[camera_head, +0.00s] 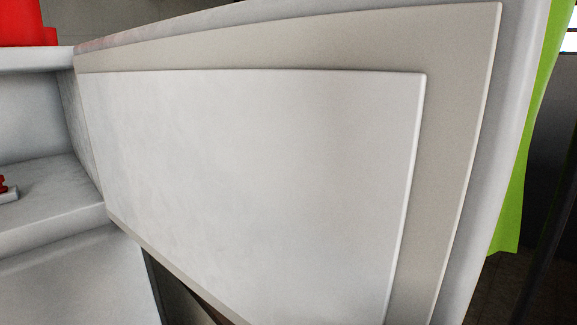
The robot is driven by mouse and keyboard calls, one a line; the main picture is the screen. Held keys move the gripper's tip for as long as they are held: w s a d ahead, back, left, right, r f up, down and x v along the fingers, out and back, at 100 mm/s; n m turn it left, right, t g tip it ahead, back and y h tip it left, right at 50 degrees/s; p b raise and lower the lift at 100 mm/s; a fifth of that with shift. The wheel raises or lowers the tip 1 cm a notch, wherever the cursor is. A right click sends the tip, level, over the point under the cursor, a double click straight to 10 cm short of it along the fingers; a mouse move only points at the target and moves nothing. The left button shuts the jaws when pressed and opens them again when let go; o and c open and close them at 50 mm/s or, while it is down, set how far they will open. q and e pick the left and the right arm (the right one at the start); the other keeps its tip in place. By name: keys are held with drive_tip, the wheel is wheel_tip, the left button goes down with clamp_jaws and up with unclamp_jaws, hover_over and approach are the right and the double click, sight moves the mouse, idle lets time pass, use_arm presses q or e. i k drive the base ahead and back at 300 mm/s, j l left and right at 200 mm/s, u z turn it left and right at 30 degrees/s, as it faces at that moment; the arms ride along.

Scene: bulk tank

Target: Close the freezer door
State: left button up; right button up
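The freezer door (260,170) fills most of the head view. It is a large white panel with a beige-grey border and a pale rounded outer edge. It stands open, swung out from the white freezer body (50,190) at the left. Part of the freezer's inside shows there, with a ledge and a pale inner wall. Neither of my grippers is in view, so their positions relative to the door cannot be seen.
A red object (28,25) sits on top of the freezer at the upper left. A small red item (4,186) is at the left edge on the inner ledge. A bright green surface (520,180) is behind the door at the right. Dark floor (490,290) shows at the lower right.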

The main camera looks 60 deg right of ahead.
sight(287, 161)
drive_tip(key=k+l, duration=0.15)
drive_tip(key=l, duration=0.25)
drive_tip(key=k+l, duration=0.15)
drive_tip(key=l, duration=0.25)
drive_tip(key=k+l, duration=0.15)
drive_tip(key=l, duration=0.25)
drive_tip(key=k+l, duration=0.2)
drive_tip(key=l, duration=0.2)
